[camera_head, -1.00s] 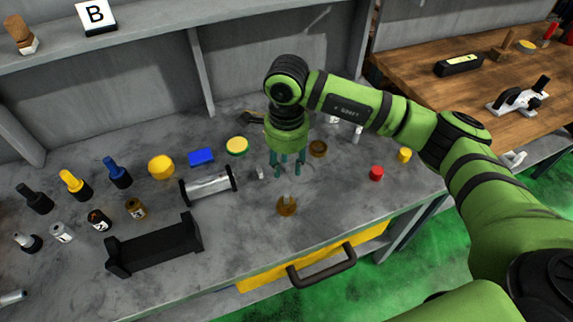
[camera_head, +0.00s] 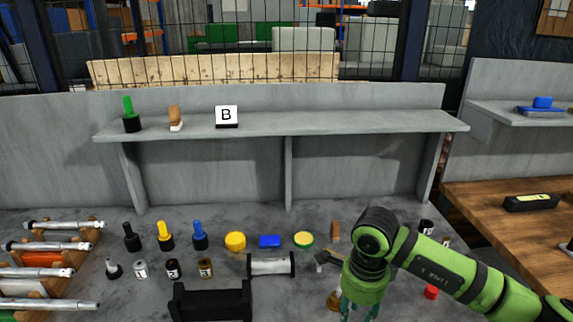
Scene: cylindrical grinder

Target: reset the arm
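My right arm (camera_head: 430,272), green with black joints, comes in from the right over the grey bench. Its gripper (camera_head: 359,312) points down near the bottom edge, with teal fingers spread apart. The fingertips are partly cut off by the frame, and I see nothing held between them. An amber bottle (camera_head: 333,300) is just left of the gripper, partly hidden by it. My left gripper is not in view.
Metal shafts (camera_head: 50,246) lie at left. A shelf (camera_head: 330,124) with a B sign (camera_head: 227,116) spans the back.

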